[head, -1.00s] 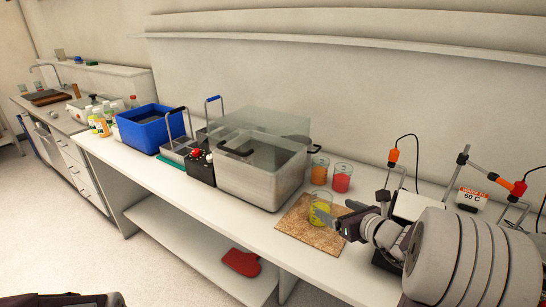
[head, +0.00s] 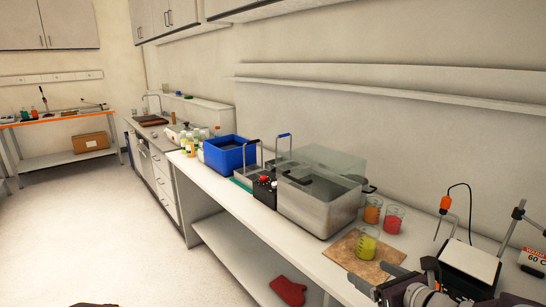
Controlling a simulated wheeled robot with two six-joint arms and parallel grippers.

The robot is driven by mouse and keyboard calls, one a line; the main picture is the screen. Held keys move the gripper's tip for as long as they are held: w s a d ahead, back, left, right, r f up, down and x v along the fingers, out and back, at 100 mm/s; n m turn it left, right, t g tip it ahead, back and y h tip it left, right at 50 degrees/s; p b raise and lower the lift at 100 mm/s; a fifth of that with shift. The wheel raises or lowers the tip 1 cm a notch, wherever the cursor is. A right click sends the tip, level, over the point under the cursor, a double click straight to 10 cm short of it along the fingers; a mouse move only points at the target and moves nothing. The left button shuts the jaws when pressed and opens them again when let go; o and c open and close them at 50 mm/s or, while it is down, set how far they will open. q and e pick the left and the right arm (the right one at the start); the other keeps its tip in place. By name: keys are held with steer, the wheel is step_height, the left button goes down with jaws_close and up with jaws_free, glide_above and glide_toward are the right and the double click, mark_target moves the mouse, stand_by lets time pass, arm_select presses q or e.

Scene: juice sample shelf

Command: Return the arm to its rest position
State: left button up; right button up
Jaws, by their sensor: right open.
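My right gripper (head: 366,278) comes in at the lower right. It is open and empty, with its fingers pointing left, over the front part of the brown cork mat (head: 346,256). A glass beaker of yellow juice (head: 367,246) stands upright on the mat, just behind the fingers and apart from them in the picture. Part of my right arm is cut off by the bottom edge. My left gripper is not in view.
An orange beaker (head: 372,212) and a red beaker (head: 393,222) stand behind the mat. A steel water bath (head: 312,208) is to the left, a white device (head: 470,262) to the right. A blue bin (head: 231,153) stands farther left. A red mitt (head: 288,291) lies on the lower shelf.

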steer(key=s+a+f+n+g+y+p, duration=0.1)
steer(key=s+a+f+n+g+p, duration=0.1)
steer(key=s+a+n+g, duration=0.45)
steer(key=s+a+f+n+g+y+p, duration=0.25)
steer(key=s+a+n, duration=0.4)
steer(key=a, duration=0.35)
steer(key=s+d+f+n+g+h+p, duration=0.1)
steer(key=s+d+f+n+g+h, duration=0.3)
steer(key=s+n, duration=0.5)
steer(key=w+d+f+n+t+h, duration=0.1)
steer(key=w+d+n+h, duration=0.2)
steer(key=n, duration=0.7)
steer(key=d, duration=0.2)
steer(key=shift+w+d+f+t+h, duration=0.25)
steer(key=shift+d+f+t+h, duration=0.05)
steer(key=shift+d+f+h, duration=0.05)
